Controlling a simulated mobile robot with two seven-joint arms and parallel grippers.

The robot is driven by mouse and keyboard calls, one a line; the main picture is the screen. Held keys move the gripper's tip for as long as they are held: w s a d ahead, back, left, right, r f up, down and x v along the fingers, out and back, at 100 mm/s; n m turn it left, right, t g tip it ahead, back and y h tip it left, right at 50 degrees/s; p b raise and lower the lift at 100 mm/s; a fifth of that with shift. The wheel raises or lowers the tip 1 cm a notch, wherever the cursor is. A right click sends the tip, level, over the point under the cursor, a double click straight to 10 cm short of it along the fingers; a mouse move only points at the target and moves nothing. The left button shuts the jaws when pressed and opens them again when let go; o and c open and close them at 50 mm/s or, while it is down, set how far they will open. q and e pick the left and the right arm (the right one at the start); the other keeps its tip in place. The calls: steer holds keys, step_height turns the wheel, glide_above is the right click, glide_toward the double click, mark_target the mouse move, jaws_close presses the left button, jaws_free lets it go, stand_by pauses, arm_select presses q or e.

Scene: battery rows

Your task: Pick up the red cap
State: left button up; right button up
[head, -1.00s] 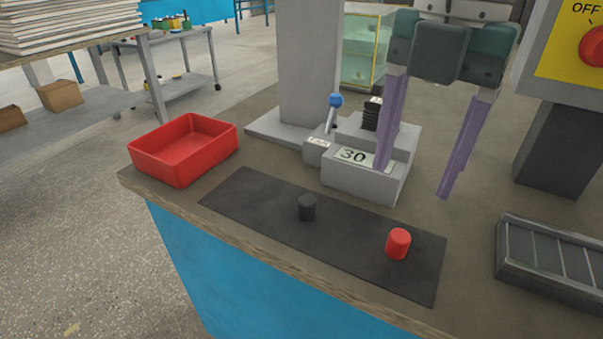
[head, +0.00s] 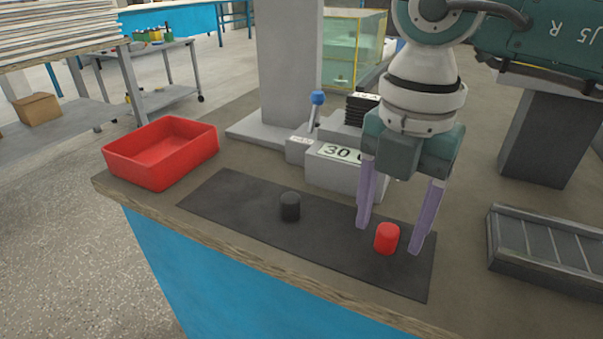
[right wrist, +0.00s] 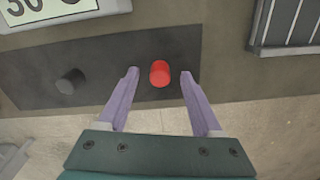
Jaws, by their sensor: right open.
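The red cap (head: 386,238) stands upright on the dark mat (head: 340,252), near its right end. My right gripper (head: 391,236) is open and empty, pointing down, with its two purple fingers on either side of the cap in the head view. In the right wrist view the red cap (right wrist: 160,74) appears between and just beyond the fingertips (right wrist: 159,76). I cannot tell whether the fingertips are level with the cap. My left gripper is not in view.
A black cap (head: 290,206) stands on the mat to the left. A red bin (head: 160,176) sits at the table's left end. A grey device (head: 335,178) labelled 30 stands behind the mat. A grey slatted tray (head: 545,250) lies to the right.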

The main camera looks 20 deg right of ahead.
steer(key=shift+c, duration=0.3)
jaws_close()
stand_by(0.4)
